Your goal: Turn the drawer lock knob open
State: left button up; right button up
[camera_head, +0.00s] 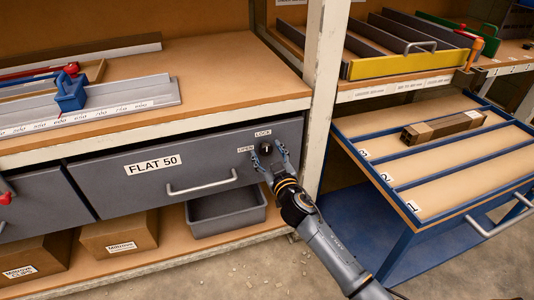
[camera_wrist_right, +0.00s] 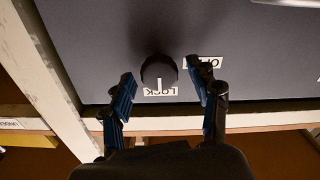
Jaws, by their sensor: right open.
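The drawer lock knob (camera_head: 266,148) is a round black knob on the grey drawer front, at its upper right. In the right wrist view the knob (camera_wrist_right: 158,69) has a white mark on the side toward the LOCK label (camera_wrist_right: 160,92). The OPEN label (camera_wrist_right: 204,62) is beside it. My right gripper (camera_head: 268,154) is open in front of the drawer, with one finger on each side of the knob. In the wrist view its blue-padded fingers (camera_wrist_right: 160,82) show gaps to the knob. My left gripper is not in view.
The grey drawer (camera_head: 120,182), labelled FLAT 50, appears shut and has a bar handle (camera_head: 202,188). Above it is a wooden bench top (camera_head: 220,85); below are a grey bin (camera_head: 228,222) and cardboard boxes (camera_head: 118,234). A white post (camera_head: 322,90) and a blue cart (camera_head: 385,220) stand to the right.

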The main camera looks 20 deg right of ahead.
jog(key=shift+w, duration=0.25)
grip_shut()
